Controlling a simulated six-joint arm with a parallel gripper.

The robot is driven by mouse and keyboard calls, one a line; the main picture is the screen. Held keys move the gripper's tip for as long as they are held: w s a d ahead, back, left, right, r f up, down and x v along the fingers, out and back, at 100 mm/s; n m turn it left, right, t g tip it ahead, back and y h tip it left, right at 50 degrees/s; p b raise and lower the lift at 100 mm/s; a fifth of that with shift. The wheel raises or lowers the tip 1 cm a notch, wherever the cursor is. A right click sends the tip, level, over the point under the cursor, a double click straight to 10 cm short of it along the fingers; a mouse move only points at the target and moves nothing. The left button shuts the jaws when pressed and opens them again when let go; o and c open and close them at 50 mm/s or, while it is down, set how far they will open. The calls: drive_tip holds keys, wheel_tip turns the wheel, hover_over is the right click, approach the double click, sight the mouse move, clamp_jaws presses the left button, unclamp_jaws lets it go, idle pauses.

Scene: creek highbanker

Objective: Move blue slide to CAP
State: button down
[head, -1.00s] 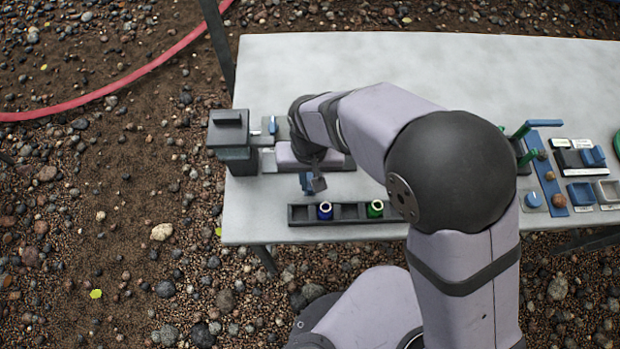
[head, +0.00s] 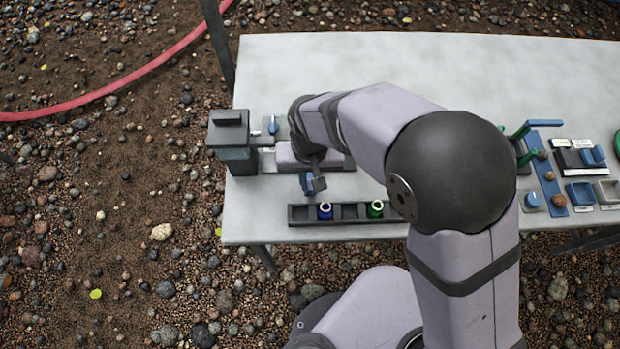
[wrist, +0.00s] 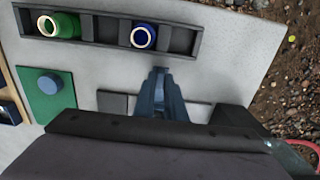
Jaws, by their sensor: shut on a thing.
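My gripper (head: 312,184) is at the left part of the pale table, just behind the tube rack. In the wrist view its narrow blue-grey fingers (wrist: 163,92) are closed together over low dark and light grey plates. Blue shows at the fingers in both views; I take the gripped thing to be the blue slide, but its outline is not clear from the fingers. No CAP label can be read. At the right of the table a blue block (head: 593,157) sits on a black base with small white labels, far from my gripper.
The dark rack (head: 348,213) holds a blue tube (head: 325,210) and a green tube (head: 375,208). A dark box device (head: 230,135) stands at the left edge. A green panel with a blue knob (wrist: 50,84) shows in the wrist view. The table's back is clear.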

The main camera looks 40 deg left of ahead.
drive_tip(key=shift+w, duration=0.1)
drive_tip(key=shift+w+d+p, duration=0.6)
drive_tip(key=shift+w+d, duration=2.5)
drive_tip(key=shift+w, duration=0.05)
drive_tip(key=c, duration=1.9)
unclamp_jaws()
drive_tip(key=shift+o, duration=0.2)
drive_tip(key=shift+r, duration=0.15)
wheel_tip(320, 180, up, 7)
drive_tip(key=p, duration=0.6)
drive_tip(key=shift+d, duration=0.1)
